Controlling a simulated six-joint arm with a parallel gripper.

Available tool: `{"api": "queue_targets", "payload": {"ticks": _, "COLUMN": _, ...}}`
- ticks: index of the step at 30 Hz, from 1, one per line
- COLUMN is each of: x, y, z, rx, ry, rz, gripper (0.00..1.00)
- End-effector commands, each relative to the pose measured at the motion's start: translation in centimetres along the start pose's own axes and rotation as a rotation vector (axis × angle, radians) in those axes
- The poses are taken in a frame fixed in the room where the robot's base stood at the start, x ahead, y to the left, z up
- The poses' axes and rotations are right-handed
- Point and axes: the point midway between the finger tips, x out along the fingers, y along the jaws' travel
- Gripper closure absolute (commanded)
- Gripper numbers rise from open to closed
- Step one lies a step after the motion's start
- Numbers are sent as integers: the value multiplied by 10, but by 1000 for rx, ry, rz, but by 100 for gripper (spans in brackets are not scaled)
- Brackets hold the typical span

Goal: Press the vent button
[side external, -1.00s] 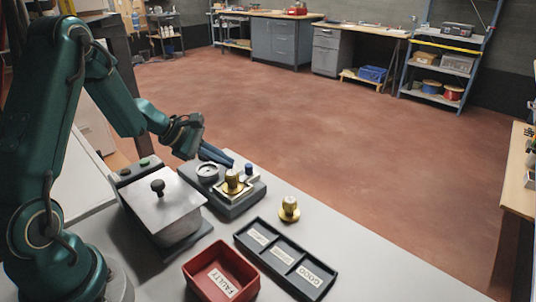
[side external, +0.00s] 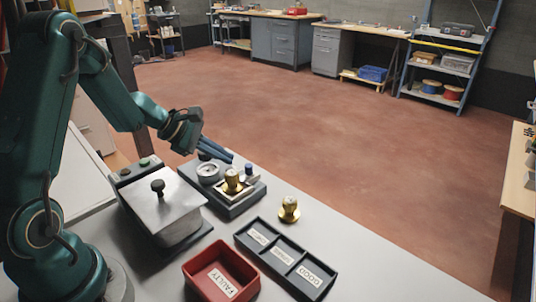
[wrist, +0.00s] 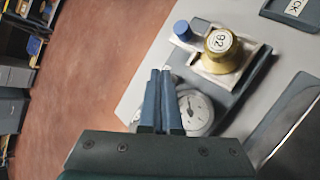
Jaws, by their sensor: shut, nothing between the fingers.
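A dark test block (side external: 227,202) on the bench carries a round gauge (side external: 208,172), a brass part (side external: 232,180) in a light square seat, a small blue cap (side external: 249,168) and a dark round knob (side external: 205,156) behind the gauge. No label marks which one is the vent button. My gripper (side external: 229,156) is shut and empty, above the block's back edge. In the wrist view, my gripper (wrist: 160,72) points past the gauge (wrist: 195,112), partly covering it. The blue cap (wrist: 181,29) stands beside the brass part (wrist: 221,42), marked 92. The dark knob is not visible there.
A lidded grey box (side external: 165,205) with a black knob stands left, beside a panel with a green button (side external: 144,162). A second brass part (side external: 289,209) stands right of the block. A red FAULTY bin (side external: 222,272) and a black divided tray (side external: 285,257) are in front.

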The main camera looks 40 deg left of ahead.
Motion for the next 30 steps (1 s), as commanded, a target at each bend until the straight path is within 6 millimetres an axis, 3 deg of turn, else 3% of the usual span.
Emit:
{"api": "queue_targets", "payload": {"ticks": 6, "x": -3, "y": 3, "z": 2, "rx": 0, "ry": -1, "rz": 3, "gripper": 100}}
{"api": "queue_targets", "payload": {"ticks": 21, "x": -33, "y": 25, "z": 24, "rx": 2, "ry": -1, "rz": 3, "gripper": 100}}
{"api": "queue_targets", "payload": {"ticks": 30, "x": -35, "y": 25, "z": 25, "rx": -1, "ry": 0, "rz": 0, "gripper": 100}}
